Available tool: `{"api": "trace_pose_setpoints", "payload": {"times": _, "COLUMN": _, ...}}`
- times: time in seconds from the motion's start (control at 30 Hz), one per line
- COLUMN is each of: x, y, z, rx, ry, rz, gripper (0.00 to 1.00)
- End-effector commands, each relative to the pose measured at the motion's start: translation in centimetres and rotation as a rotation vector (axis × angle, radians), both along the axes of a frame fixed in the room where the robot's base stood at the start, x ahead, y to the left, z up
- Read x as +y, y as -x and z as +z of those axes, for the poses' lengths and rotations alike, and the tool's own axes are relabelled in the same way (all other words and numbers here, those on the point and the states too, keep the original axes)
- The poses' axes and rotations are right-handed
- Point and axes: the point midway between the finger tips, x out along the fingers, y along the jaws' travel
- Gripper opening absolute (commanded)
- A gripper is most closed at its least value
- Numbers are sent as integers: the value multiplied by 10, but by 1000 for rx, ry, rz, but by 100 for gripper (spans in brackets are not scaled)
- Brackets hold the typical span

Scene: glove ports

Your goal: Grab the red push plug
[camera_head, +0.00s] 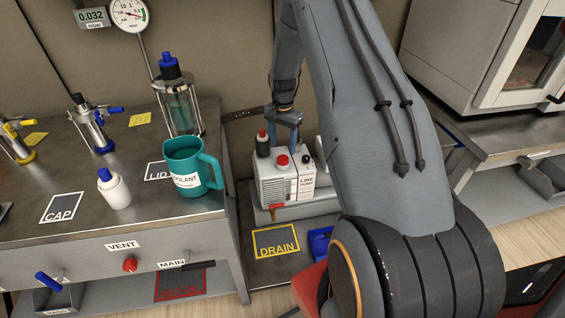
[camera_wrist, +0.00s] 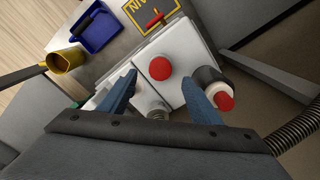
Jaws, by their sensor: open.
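A white pump box (camera_head: 301,184) stands low between the benches. On its top is a round red plug (camera_head: 282,161), which fits the red push plug; it also shows in the wrist view (camera_wrist: 160,68). Beside it stands a black cylinder (camera_head: 262,146) with a smaller red top (camera_wrist: 225,101). My gripper (camera_head: 283,140) is over the pump, its blue fingers apart and pointing down. In the wrist view the red plug appears between and slightly beyond the fingertips (camera_wrist: 160,80). The gripper holds nothing, and I see no contact with the plug.
A metal fitting (camera_wrist: 159,113) and the black cylinder are close to the fingers. A teal jug (camera_head: 183,165), white bottle (camera_head: 114,190) and glass vessel (camera_head: 180,110) stand on the left bench. A blue bin (camera_head: 320,243) and the DRAIN mark (camera_head: 276,241) are in front of the pump.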

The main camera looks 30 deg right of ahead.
Motion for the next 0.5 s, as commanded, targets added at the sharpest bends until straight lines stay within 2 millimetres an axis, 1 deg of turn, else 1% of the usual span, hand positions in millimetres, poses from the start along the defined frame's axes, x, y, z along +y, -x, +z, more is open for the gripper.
{"api": "trace_pose_setpoints", "payload": {"times": 0.17, "x": 0, "y": 0, "z": -17, "rx": 1, "ry": 0, "rz": 2, "gripper": 58}}
{"api": "trace_pose_setpoints", "payload": {"times": 0.4, "x": -1, "y": -1, "z": -49, "rx": 0, "ry": 0, "rz": 3, "gripper": 58}}
{"api": "trace_pose_setpoints", "payload": {"times": 0.5, "x": -1, "y": -2, "z": -57, "rx": 0, "ry": 0, "rz": 3, "gripper": 58}}
